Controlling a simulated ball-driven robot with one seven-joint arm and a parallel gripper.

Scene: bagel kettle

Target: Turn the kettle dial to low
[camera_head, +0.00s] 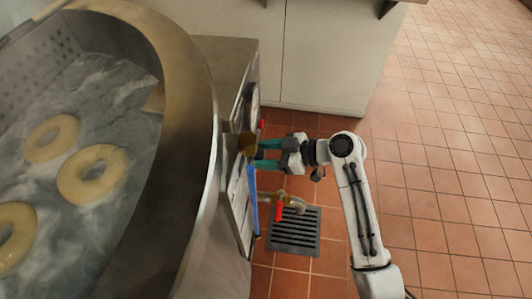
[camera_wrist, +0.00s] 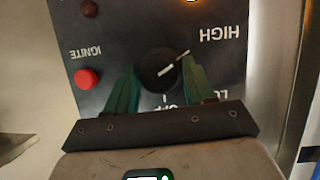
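The kettle dial (camera_wrist: 158,70) is a round black knob on a dark control panel (camera_wrist: 115,42) in the wrist view. A white line on it points to the picture's upper right, towards the upside-down HIGH lettering. LOW lettering, partly covered, is at lower right, and OFF is below the dial. My gripper (camera_wrist: 160,66) has its green fingers apart, one on each side of the dial. I cannot tell whether they touch it. In the head view my gripper (camera_head: 262,155) reaches left to the kettle's (camera_head: 190,95) side panel; the dial cannot be made out there.
A red IGNITE button (camera_wrist: 87,78) and a dark red light (camera_wrist: 89,8) are left of the dial. In the head view, bagels (camera_head: 92,174) float in the kettle. A red-handled valve (camera_head: 279,208) and a floor drain (camera_head: 295,232) are below my gripper. Tiled floor is clear at right.

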